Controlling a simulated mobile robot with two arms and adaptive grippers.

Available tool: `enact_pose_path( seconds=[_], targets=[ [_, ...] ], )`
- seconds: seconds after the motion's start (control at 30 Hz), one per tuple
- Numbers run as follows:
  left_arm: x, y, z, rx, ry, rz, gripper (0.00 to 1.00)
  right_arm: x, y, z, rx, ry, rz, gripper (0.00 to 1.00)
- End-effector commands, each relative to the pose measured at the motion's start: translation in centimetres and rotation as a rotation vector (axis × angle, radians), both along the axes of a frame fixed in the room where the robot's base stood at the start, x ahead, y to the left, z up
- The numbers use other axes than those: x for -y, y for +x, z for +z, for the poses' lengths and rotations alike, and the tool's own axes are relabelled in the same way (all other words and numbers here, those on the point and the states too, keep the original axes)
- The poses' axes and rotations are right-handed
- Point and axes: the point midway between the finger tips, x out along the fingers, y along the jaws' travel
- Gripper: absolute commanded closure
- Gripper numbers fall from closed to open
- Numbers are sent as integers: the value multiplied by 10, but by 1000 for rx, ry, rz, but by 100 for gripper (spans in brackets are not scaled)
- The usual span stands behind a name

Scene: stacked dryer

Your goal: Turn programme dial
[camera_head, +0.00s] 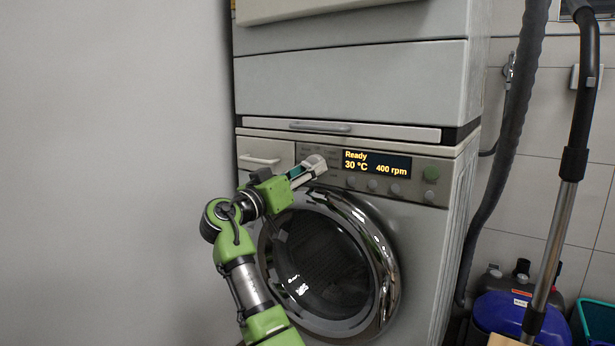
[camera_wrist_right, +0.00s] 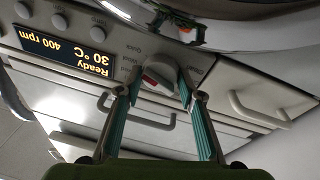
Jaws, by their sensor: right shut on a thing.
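The programme dial (camera_wrist_right: 162,74) is a pale round knob with a red mark, on the washing machine's control panel. My right gripper (camera_wrist_right: 158,82) is shut on it, with one teal finger on each side. In the head view my right gripper (camera_head: 306,171) reaches the panel from the lower left and the dial (camera_head: 316,161) shows at its fingertips, partly hidden. The display (camera_head: 376,163) right of the dial reads "Ready", "30 °C" and "400 rpm"; it appears upside down in the wrist view (camera_wrist_right: 63,50). My left gripper is not in view.
The round glass door (camera_head: 325,265) is closed below the panel. Several buttons (camera_head: 372,184) and a green button (camera_head: 431,174) lie to the right. The dryer (camera_head: 350,85) is stacked above. A hose (camera_head: 515,120) and vacuum tube (camera_head: 565,210) stand at right; a bare wall fills the left.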

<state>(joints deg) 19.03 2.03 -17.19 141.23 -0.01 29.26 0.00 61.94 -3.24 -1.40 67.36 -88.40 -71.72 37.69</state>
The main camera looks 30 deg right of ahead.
Motion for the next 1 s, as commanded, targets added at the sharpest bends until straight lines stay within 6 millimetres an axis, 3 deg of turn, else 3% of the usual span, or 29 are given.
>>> enact_pose_path(
  seconds=[0.33, 0.93, 0.97, 1.0],
  targets=[
    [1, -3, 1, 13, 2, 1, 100, 1, 1, 0, 147, 61, 0, 86],
    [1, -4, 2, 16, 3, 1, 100, 1, 1, 1, 178, 74, 2, 86],
    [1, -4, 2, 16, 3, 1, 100, 1, 1, 1, 178, 74, 2, 57],
    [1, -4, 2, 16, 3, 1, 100, 1, 1, 1, 178, 74, 2, 48]
  ],
)
